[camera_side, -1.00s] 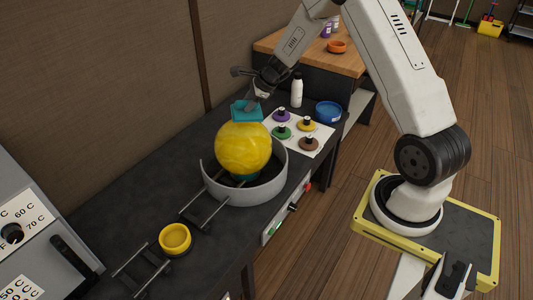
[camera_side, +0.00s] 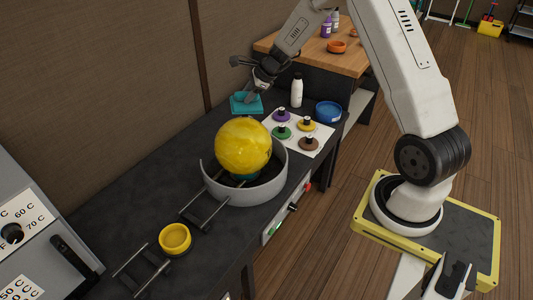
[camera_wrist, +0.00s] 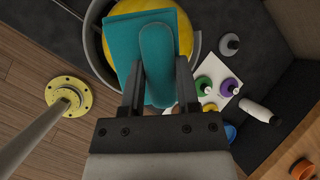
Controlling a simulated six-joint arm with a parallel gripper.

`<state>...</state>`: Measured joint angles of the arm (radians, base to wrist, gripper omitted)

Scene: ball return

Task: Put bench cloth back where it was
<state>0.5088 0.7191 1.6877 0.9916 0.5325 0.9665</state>
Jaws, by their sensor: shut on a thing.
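The teal bench cloth (camera_side: 241,105) is held behind the yellow ball in the side view; whether it touches the bench cannot be told. My gripper (camera_side: 249,97) is shut on it. In the wrist view, the cloth (camera_wrist: 124,40) spreads as a flat sheet with a raised rounded fold between the fingers of my gripper (camera_wrist: 159,85). The yellow ball (camera_side: 242,146) sits in a round grey open-topped ring (camera_side: 243,192), with a bit of teal below it. In the wrist view the cloth covers part of the ball (camera_wrist: 184,35).
Right of the cloth are a white sheet (camera_side: 299,146) with several coloured knobbed pieces, a white bottle (camera_side: 297,92) and a blue dish (camera_side: 328,112). A yellow cup (camera_side: 175,238) sits at the rails in front. The dark bench (camera_side: 120,217) is clear at left.

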